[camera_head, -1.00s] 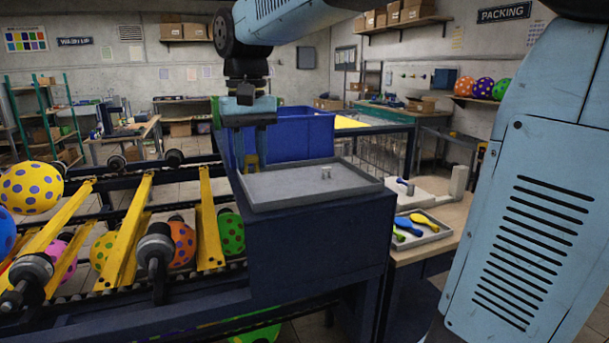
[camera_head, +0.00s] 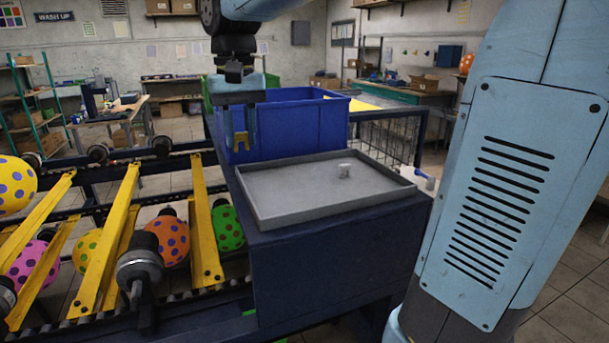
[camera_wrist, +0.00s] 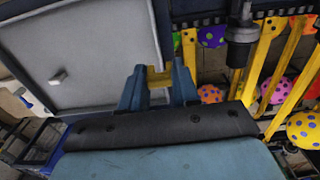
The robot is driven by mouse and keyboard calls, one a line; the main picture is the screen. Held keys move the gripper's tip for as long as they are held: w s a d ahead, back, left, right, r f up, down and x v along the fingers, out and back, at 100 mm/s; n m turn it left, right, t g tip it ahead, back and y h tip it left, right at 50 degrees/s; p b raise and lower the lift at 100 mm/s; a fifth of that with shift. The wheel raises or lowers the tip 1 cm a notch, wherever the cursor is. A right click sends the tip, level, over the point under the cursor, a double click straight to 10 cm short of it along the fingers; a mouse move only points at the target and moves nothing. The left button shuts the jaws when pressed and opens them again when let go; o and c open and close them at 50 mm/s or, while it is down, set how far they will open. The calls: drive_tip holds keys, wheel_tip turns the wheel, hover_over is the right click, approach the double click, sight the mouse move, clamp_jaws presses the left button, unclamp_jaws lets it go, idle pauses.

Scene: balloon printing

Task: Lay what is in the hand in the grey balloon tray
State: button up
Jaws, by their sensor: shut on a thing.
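The grey tray (camera_head: 290,218) lies flat on a dark blue stand, and its inside is mostly bare. A small pale grey piece (camera_head: 344,170) sits in it; this piece also shows in the wrist view (camera_wrist: 57,78). My gripper (camera_head: 240,132) points down near the tray's back left corner, in front of the blue bin. It is shut on a small yellow forked piece (camera_head: 241,144), which hangs between the fingertips. In the wrist view, the yellow piece (camera_wrist: 160,77) is beside the tray's edge (camera_wrist: 157,38), not over its middle.
A blue bin (camera_head: 300,128) stands behind the tray. Yellow rails (camera_head: 203,225) with spotted balloons, one orange (camera_head: 170,240) and one green (camera_head: 227,230), are on the left. A wire basket (camera_head: 390,140) is behind right. The tray's middle is free.

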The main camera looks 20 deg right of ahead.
sight(294, 187)
drive_tip(key=w+d+f, duration=0.1)
drive_tip(key=d+f, duration=0.1)
drive_tip(key=d, duration=0.1)
drive_tip(key=w+d+f, duration=0.1)
drive_tip(key=d+f, duration=0.1)
drive_tip(key=d, duration=0.1)
drive_tip(key=w+d+f, duration=0.1)
drive_tip(key=d+f, duration=0.2)
drive_tip(key=d, duration=0.1)
drive_tip(key=shift+w+d, duration=0.1)
drive_tip(key=shift+w, duration=0.3)
drive_tip(key=shift+w+d+f, duration=0.1)
drive_tip(key=shift+d+f, duration=0.25)
drive_tip(key=shift+f, duration=0.05)
drive_tip(key=f, duration=0.1)
drive_tip(key=d+f, duration=0.1)
drive_tip(key=f, duration=0.1)
drive_tip(key=shift+w+f, duration=0.15)
drive_tip(key=shift+w, duration=0.05)
drive_tip(key=shift+f, duration=0.6)
drive_tip(key=shift+f, duration=0.1)
drive_tip(key=o, duration=0.9)
drive_tip(key=shift+o, duration=0.2)
